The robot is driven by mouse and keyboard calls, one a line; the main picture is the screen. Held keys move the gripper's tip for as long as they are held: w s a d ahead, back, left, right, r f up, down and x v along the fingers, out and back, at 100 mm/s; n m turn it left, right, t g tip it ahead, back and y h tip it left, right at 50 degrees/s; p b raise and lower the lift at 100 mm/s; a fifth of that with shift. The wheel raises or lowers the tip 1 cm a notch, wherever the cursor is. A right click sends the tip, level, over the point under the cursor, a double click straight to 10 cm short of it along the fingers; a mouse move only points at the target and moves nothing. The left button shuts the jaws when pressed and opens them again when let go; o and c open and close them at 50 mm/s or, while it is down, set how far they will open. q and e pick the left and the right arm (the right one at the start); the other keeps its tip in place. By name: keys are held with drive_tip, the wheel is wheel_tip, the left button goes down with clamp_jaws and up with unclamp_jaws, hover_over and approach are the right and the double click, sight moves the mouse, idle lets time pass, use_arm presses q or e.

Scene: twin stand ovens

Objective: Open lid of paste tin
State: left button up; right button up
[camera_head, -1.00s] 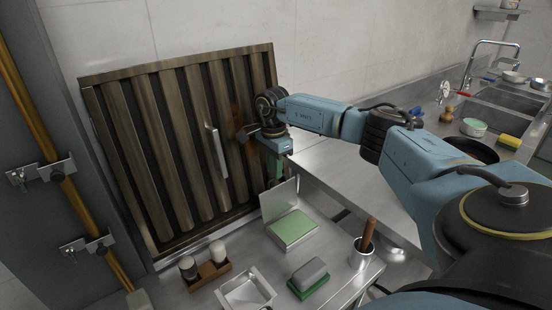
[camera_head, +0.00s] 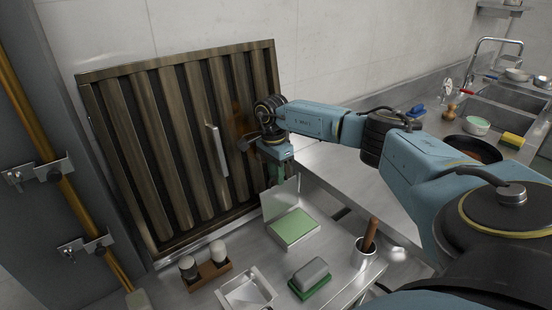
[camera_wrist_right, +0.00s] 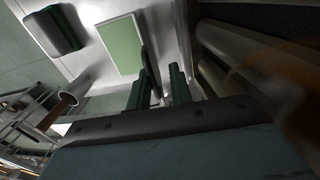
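The paste tin (camera_head: 293,229) is a flat, shallow box with a green top surface, sitting on the steel counter below the ribbed wooden panel. Its grey lid (camera_head: 281,199) stands raised at the tin's back edge, roughly upright. My right gripper (camera_head: 275,174) points down just above and behind the lid; its fingertips are partly hidden in the head view. In the right wrist view, the green-dark fingers (camera_wrist_right: 158,88) are apart, with the lid (camera_wrist_right: 150,70) seen edge-on between them and the green tin (camera_wrist_right: 119,45) beside it. I see gaps beside the lid. My left gripper is not in view.
The ribbed panel with a handle (camera_head: 217,150) rises close behind my right gripper. In front are a shaker rack (camera_head: 212,270), a steel tray (camera_head: 245,292), a grey block on a green base (camera_head: 311,274) and a cup with a wooden handle (camera_head: 364,252). A sink is at right.

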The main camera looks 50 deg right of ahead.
drive_tip(key=shift+w+r, duration=0.1)
drive_tip(key=shift+r, duration=0.1)
wheel_tip(320, 180, up, 13)
drive_tip(key=w, duration=0.1)
idle(0.5)
idle(0.5)
